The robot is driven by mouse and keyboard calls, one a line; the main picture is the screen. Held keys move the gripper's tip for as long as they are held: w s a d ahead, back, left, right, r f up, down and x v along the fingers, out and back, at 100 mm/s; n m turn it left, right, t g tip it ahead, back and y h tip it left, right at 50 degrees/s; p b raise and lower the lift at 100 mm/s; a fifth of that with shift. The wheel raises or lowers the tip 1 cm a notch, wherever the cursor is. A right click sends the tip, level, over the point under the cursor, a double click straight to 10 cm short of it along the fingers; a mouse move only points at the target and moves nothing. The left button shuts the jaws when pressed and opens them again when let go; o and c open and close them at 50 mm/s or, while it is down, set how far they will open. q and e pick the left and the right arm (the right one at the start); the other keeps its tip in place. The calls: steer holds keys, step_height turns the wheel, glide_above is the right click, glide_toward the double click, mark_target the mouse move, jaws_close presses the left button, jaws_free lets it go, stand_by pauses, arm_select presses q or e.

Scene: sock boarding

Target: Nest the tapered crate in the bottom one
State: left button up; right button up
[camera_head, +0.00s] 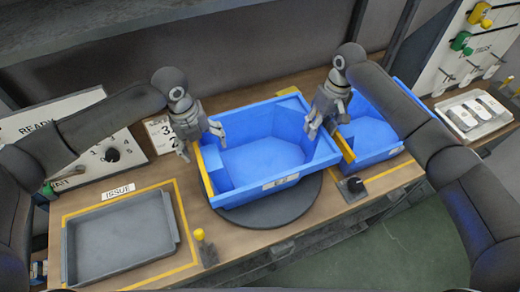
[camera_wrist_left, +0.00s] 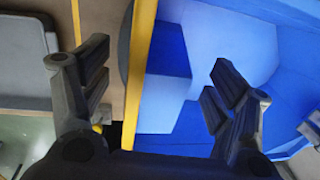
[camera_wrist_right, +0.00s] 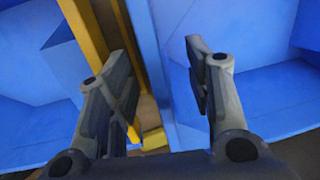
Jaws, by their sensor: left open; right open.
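A large blue crate (camera_head: 262,158) with a label on its front and a yellow left edge sits on a dark round disc (camera_head: 272,215). A second blue crate (camera_head: 372,137) with a yellow left edge stands on the table to its right. Both look empty; I cannot tell which is the tapered one. My left gripper (camera_head: 203,152) is open over the middle crate's left wall, fingers on either side of its yellow edge (camera_wrist_left: 142,60). My right gripper (camera_head: 322,129) is open at that crate's right wall, which shows between its fingers in the right wrist view (camera_wrist_right: 148,50).
A grey tray (camera_head: 120,240) lies at the front left beside an "ISSUE" label. A yellow-topped post (camera_head: 200,236) and a black knob (camera_head: 355,185) stand near the front edge. The gap between crates is narrow.

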arm_select(q)
steer(key=shift+w+d+f, duration=0.1)
steer(key=shift+f, duration=0.6)
steer(key=shift+w+d+f, duration=0.1)
steer(key=shift+f, duration=0.55)
arm_select(e)
steer(key=shift+a+f, duration=0.15)
steer(key=shift+f, duration=1.15)
arm_select(q)
steer(key=shift+s, duration=0.1)
steer(key=shift+c, duration=0.3)
steer(key=c, duration=0.9)
arm_select(e)
steer(key=c, duration=1)
arm_select(q)
steer(key=shift+r, duration=0.1)
steer(key=c, duration=0.7)
arm_select(e)
steer(key=shift+r, duration=0.1)
jaws_close()
